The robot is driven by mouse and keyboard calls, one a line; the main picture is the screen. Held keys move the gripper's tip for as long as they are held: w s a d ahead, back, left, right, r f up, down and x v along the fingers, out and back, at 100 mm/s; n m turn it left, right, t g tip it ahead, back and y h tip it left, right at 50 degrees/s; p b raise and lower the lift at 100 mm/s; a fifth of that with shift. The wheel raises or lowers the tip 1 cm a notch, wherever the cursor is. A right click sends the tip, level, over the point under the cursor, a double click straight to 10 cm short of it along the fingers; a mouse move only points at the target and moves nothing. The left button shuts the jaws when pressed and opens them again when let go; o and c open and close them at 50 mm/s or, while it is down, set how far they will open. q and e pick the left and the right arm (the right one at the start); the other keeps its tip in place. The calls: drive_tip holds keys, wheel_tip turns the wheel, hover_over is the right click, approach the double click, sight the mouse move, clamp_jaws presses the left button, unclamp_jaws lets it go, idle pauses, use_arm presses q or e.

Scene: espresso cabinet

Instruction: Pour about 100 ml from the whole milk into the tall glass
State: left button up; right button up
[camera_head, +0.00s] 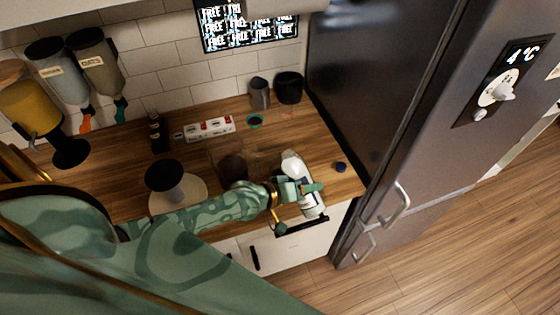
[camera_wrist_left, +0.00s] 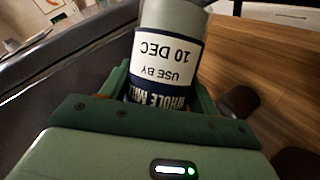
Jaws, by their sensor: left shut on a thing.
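The whole milk bottle (camera_head: 302,180) is white with a dark label, over the front right of the wooden counter. It leans, with its top toward the back left. My left gripper (camera_head: 300,188) is shut around its body. In the left wrist view the whole milk bottle (camera_wrist_left: 172,50) shows a "USE BY 10 DEC" label, upside down, between the fingers of my left gripper (camera_wrist_left: 155,100). A see-through vessel with a dark middle (camera_head: 232,166) stands left of the bottle; I cannot tell whether it is the tall glass. My right gripper is not in view.
A dark blue cap (camera_head: 340,167) lies right of the bottle. A round black-topped item (camera_head: 165,175) stands near my left arm. The fridge (camera_head: 440,110) bounds the right.

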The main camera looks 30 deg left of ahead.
use_arm(q)
drive_tip(key=shift+r+h, duration=0.25)
drive_tip(key=shift+h, duration=0.05)
idle(0.4)
drive_tip(key=shift+s+d+n+h+b, duration=0.15)
drive_tip(key=shift+d+n+h+b, duration=0.45)
drive_tip(key=shift+b, duration=0.85)
idle(0.4)
drive_tip(key=shift+a+r+n+g+b, duration=0.2)
drive_tip(key=shift+r+n+g+b, duration=0.1)
drive_tip(key=shift+r+n, duration=0.1)
idle(0.4)
drive_tip(key=shift+s+d+r, duration=0.1)
drive_tip(key=shift+d+r, duration=0.05)
drive_tip(key=shift+r, duration=0.1)
drive_tip(key=shift+r+b, duration=0.1)
drive_tip(key=shift+b, duration=0.2)
drive_tip(key=shift+r+n+h, duration=0.15)
drive_tip(key=shift+n+h, duration=0.15)
drive_tip(key=shift+r, duration=0.15)
idle(0.5)
